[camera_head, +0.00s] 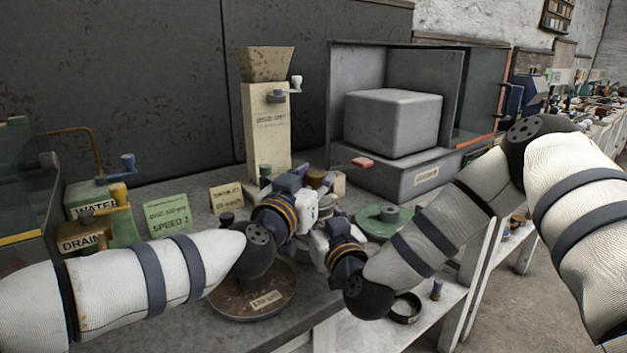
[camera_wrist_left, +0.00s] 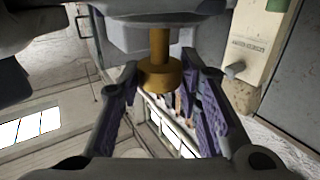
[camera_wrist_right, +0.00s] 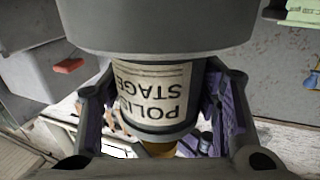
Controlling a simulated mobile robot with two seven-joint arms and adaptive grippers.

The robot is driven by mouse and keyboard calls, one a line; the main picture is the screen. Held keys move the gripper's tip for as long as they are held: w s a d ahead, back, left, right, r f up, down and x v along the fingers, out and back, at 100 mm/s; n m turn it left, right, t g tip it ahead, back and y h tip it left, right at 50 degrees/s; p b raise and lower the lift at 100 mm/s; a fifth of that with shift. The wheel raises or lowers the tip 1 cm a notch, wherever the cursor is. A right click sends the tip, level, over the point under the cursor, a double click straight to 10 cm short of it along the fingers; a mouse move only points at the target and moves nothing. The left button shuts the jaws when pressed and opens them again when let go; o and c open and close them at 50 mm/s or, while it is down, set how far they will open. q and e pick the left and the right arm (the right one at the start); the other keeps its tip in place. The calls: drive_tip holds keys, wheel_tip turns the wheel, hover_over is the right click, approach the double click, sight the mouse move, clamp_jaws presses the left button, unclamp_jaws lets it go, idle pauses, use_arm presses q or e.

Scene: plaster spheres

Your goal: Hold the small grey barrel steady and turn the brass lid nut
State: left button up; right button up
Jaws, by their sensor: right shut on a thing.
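The small grey barrel (camera_wrist_right: 152,95) carries a pale label with upside-down lettering reading POLISH STAGE in the right wrist view. My right gripper (camera_wrist_right: 160,118) is shut on it, with a finger on each side. The brass lid nut (camera_wrist_left: 160,76), a stem with a wider round end, shows in the left wrist view. My left gripper (camera_wrist_left: 161,102) is open around the nut, with gaps visible on both sides. In the head view both grippers meet above the bench, left (camera_head: 301,203) and right (camera_head: 324,232), and they mostly hide the barrel and nut.
A brown round plate (camera_head: 240,303) lies below my left wrist, and a green round base (camera_head: 376,225) lies to the right. Behind stand a hopper machine (camera_head: 268,135) and an open grey cabinet (camera_head: 356,68). WATER and DRAIN valves (camera_head: 93,205) stand at left.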

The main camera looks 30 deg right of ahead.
use_arm(q)
drive_tip(key=shift+d+r+m+g+h, duration=0.1)
drive_tip(key=shift+r+m+g+h, duration=0.05)
drive_tip(key=shift+m+g+h, duration=0.4)
drive_tip(key=shift+m+g, duration=0.25)
drive_tip(key=shift+g, duration=0.2)
drive_tip(key=o, duration=1.1)
drive_tip(key=shift+o, duration=0.2)
drive_tip(key=shift+f, duration=0.2)
drive_tip(key=v, duration=1.2)
drive_tip(key=shift+f, duration=0.1)
